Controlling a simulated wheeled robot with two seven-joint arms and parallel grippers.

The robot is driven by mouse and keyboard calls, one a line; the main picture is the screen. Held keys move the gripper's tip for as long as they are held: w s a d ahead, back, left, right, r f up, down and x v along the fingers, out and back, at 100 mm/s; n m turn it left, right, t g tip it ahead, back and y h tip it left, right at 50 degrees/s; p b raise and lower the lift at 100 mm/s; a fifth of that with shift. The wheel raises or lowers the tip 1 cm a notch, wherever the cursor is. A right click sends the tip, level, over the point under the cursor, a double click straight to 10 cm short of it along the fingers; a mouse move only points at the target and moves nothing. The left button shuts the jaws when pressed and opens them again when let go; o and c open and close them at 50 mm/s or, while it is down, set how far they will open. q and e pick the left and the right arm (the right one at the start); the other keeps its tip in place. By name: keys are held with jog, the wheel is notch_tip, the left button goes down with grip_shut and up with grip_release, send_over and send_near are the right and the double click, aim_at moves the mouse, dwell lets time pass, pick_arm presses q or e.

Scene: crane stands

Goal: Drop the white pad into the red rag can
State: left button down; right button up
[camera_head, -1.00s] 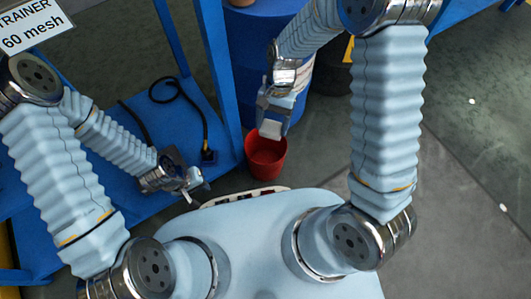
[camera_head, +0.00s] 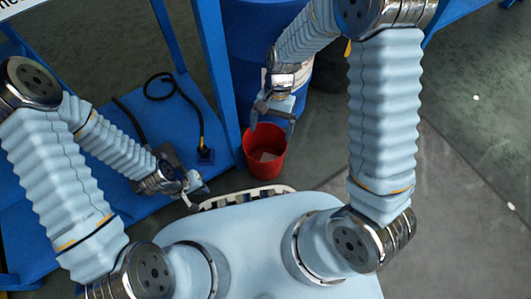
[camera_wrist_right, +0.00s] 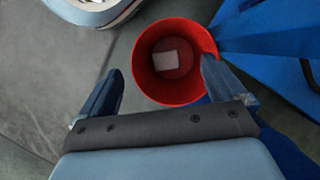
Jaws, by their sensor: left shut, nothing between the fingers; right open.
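The red rag can (camera_head: 265,170) stands on the floor in front of my base, beside the blue stand; it also shows in the right wrist view (camera_wrist_right: 145,75). The white pad (camera_head: 268,157) lies inside the can, and the right wrist view shows it near the can's bottom (camera_wrist_right: 166,60). My right gripper (camera_head: 271,128) is above the can's rim with its fingers spread and nothing between them. In the right wrist view its open fingers (camera_wrist_right: 155,88) frame the can's near side. My left gripper (camera_head: 193,195) is shut and empty, left of the can, near the stand's lower shelf.
A blue stand (camera_head: 220,80) with a post and low shelf is close on the can's left. A black cable with a plug (camera_head: 204,153) lies on that shelf. A blue drum (camera_head: 245,50) stands behind the can. The floor on the right (camera_head: 470,170) is clear.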

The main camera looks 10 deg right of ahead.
pick_arm(q)
notch_tip(320, 180, up, 3)
jog(key=p, duration=0.3)
jog(key=shift+s+r, duration=0.1)
pick_arm(e)
jog(key=v, duration=1.2)
jog(key=shift+s, duration=0.1)
